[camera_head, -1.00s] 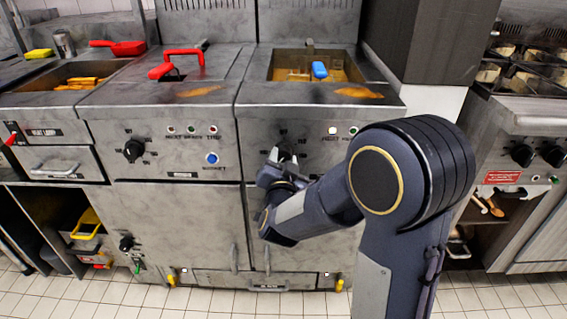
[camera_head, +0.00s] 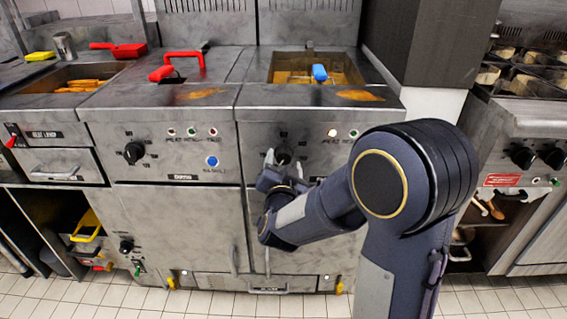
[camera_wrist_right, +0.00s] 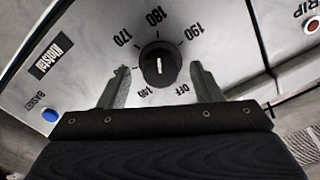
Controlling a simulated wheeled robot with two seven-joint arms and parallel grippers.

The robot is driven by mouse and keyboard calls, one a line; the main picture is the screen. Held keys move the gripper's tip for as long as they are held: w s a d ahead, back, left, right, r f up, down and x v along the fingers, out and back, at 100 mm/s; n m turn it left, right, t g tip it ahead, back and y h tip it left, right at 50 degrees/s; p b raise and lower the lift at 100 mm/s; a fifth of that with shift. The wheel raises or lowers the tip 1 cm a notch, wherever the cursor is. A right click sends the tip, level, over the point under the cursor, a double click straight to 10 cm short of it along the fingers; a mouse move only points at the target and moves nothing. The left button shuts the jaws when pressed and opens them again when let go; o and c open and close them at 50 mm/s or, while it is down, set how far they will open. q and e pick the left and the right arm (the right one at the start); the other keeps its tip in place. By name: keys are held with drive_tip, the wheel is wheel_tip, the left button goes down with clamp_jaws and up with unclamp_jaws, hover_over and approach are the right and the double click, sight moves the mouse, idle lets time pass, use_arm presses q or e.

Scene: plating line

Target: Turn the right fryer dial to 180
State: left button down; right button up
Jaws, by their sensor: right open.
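The right fryer dial (camera_head: 284,154) is a round black knob on the front panel of the right fryer (camera_head: 320,165). In the right wrist view the dial (camera_wrist_right: 160,65) is ringed by the marks 140, 170, 180, 190 and OFF. Its short white line stands nearly upright, in line with 180 at the top. My right gripper (camera_head: 284,166) is in front of the panel. In the wrist view my right gripper (camera_wrist_right: 160,70) is open, with one finger on each side of the dial and gaps between. My left gripper is not in view.
The left fryer has its own black dial (camera_head: 134,152) and a blue button (camera_head: 212,161). A blue-handled basket (camera_head: 320,72) sits in the right fryer's vat. A lit lamp (camera_head: 332,132) is above my right forearm. A stove with black knobs (camera_head: 523,157) stands at right.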

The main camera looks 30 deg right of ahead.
drive_tip(key=p+v, duration=0.1)
drive_tip(key=v, duration=0.6)
drive_tip(key=shift+s, duration=0.2)
drive_tip(key=shift+a, duration=0.1)
drive_tip(key=s+a+f+n+g+y, duration=0.25)
drive_tip(key=s+a+n+y, duration=0.35)
drive_tip(key=y, duration=0.6)
drive_tip(key=s+f+n+g+y, duration=0.15)
drive_tip(key=s+n+g, duration=0.45)
drive_tip(key=s, duration=1)
wheel_tip(320, 180, up, 27)
drive_tip(key=a+m+g+p, duration=0.1)
drive_tip(key=p, duration=2.6)
drive_tip(key=shift+f, duration=0.15)
